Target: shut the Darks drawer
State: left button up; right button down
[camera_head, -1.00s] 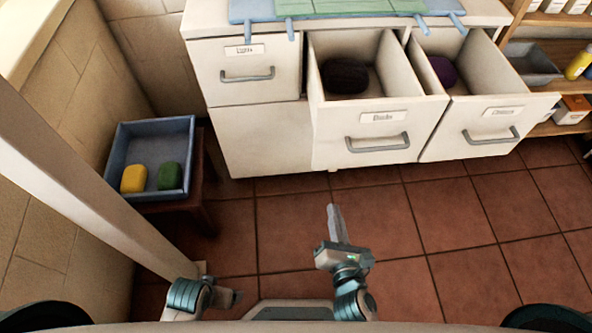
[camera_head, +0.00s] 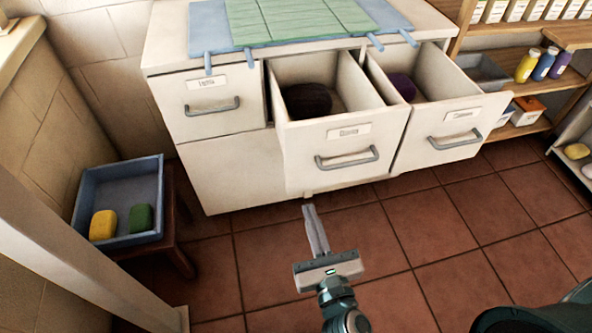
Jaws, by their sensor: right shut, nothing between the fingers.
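The Darks drawer (camera_head: 303,155) is the middle one of the white cabinet. It is pulled out, with a grey bar handle (camera_head: 347,158) and a dark bundle (camera_head: 308,100) inside. The drawer to its right (camera_head: 455,122) is also pulled out and holds a purple bundle (camera_head: 402,85). The Lights drawer (camera_head: 210,104) at the left is closed. My right gripper (camera_head: 309,208) is shut and empty, just below and in front of the Darks drawer front, apart from its handle. My left gripper is not in the picture.
A blue tray (camera_head: 78,205) with a yellow and a green soap stands on a small wooden table at the left. Shelves (camera_head: 540,125) with bottles and a grey bin are at the right. A pale post crosses the lower left. The tiled floor ahead is clear.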

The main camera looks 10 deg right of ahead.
jog(key=p, duration=0.2)
send_near(293, 161)
jog(key=w, duration=0.5)
jog(key=shift+a+r, duration=0.1)
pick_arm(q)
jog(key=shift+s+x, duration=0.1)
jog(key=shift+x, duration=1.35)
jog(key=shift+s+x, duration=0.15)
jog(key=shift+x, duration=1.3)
pick_arm(e)
jog(key=shift+w, duration=0.75)
jog(key=shift+w, duration=0.15)
